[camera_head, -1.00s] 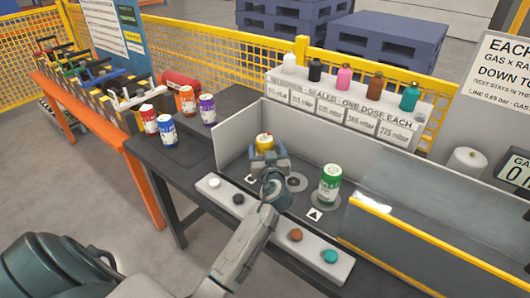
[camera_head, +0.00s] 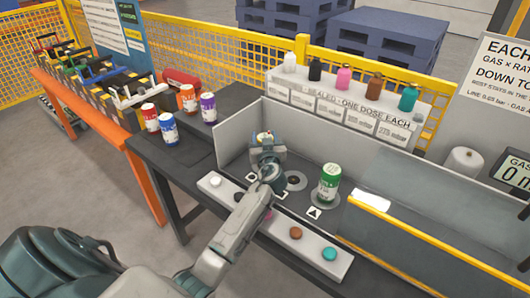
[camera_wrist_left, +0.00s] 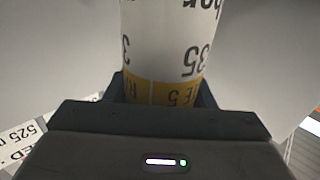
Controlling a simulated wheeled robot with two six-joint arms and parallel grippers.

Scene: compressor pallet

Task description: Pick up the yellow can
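The yellow can (camera_head: 265,134) stands in the grey-walled bay in the head view. My left gripper (camera_head: 266,150) is in front of it and hides most of it; only its top shows. In the left wrist view the can (camera_wrist_left: 172,45) has a white body with dark print and a yellow band. It sits between the two dark fingers (camera_wrist_left: 165,92), close to the palm. The fingers lie right beside its sides; I cannot tell whether they press on it. My right gripper is not in view.
A green can (camera_head: 329,182) stands to the right in the bay. Several red, blue, orange and purple cans (camera_head: 169,129) stand on the dark table at left. A strip with coloured buttons (camera_head: 296,233) runs along the front. A clear panel with a yellow rail (camera_head: 420,244) is at right.

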